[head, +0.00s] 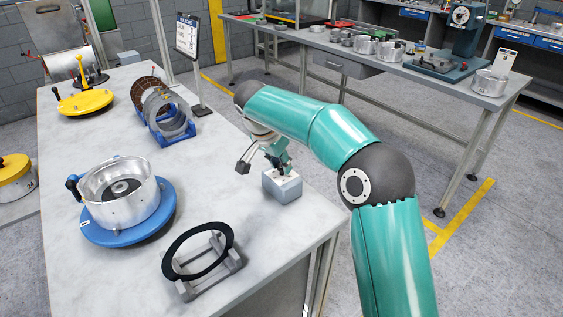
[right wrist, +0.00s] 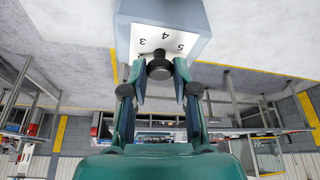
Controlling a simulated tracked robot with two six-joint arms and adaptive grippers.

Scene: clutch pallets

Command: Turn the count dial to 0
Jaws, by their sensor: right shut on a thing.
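The count dial is a small grey box (head: 283,188) near the right edge of the table, with a white face on top. In the right wrist view the box (right wrist: 190,12) shows the numbers 3, 4 and 5 around a black knob (right wrist: 159,67). My right gripper (head: 279,163) is over the box. It also shows in the right wrist view (right wrist: 160,75), its fingertips shut on the knob from both sides. A short dark mark beside the knob lies near the 3, but I cannot read the setting surely. The rest of the face is hidden. My left gripper is not in view.
A blue pallet (head: 112,236) carries a silver clutch housing. A black ring (head: 226,236) leans on a grey stand near the front. A blue rack (head: 172,139) holds several discs, and a yellow pallet (head: 85,102) stands behind. Bare table lies left of the dial.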

